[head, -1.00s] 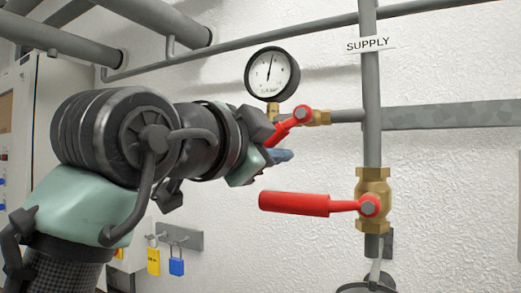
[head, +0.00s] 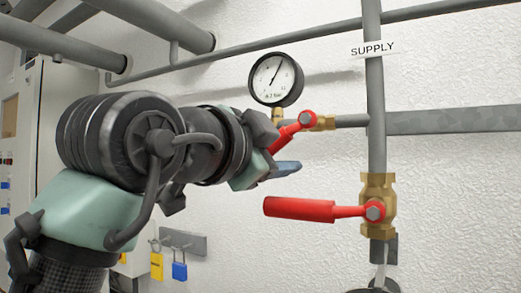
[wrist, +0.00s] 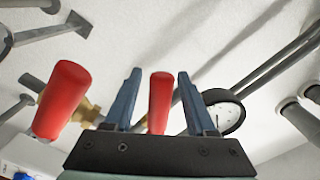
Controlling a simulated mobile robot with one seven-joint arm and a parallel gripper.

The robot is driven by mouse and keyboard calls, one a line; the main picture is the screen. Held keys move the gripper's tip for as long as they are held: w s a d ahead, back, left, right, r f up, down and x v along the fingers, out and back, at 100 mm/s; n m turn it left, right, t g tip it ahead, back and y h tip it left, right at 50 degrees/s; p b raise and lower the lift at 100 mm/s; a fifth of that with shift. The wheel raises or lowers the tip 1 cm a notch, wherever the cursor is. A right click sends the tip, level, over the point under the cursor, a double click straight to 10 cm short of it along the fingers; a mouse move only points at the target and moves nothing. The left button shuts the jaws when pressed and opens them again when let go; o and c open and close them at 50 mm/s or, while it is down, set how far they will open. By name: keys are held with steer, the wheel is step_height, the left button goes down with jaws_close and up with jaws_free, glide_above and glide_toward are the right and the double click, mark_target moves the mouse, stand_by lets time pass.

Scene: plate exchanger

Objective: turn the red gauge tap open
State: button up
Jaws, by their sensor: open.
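The red gauge tap (head: 292,133) has a small red lever on a brass fitting beside the round gauge (head: 276,80). Its lever slants down and left from its pivot, and its lower end is partly hidden by my gripper. My gripper (head: 285,168) is at the lever's lower left. In the wrist view, the tap's red lever (wrist: 160,100) shows between the two blue fingers of my open gripper (wrist: 157,88), with a gap on both sides. I cannot tell how deep the lever sits between them.
A larger red lever (head: 300,209) on the brass supply valve (head: 378,190) lies just below right of my gripper. It shows at left in the wrist view (wrist: 61,100). A yellow padlock (head: 157,266) and a blue padlock (head: 179,270) hang lower left.

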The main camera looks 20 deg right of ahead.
steer(key=b+v, duration=0.5)
steer(key=v, duration=0.8)
steer(key=shift+b, duration=0.3)
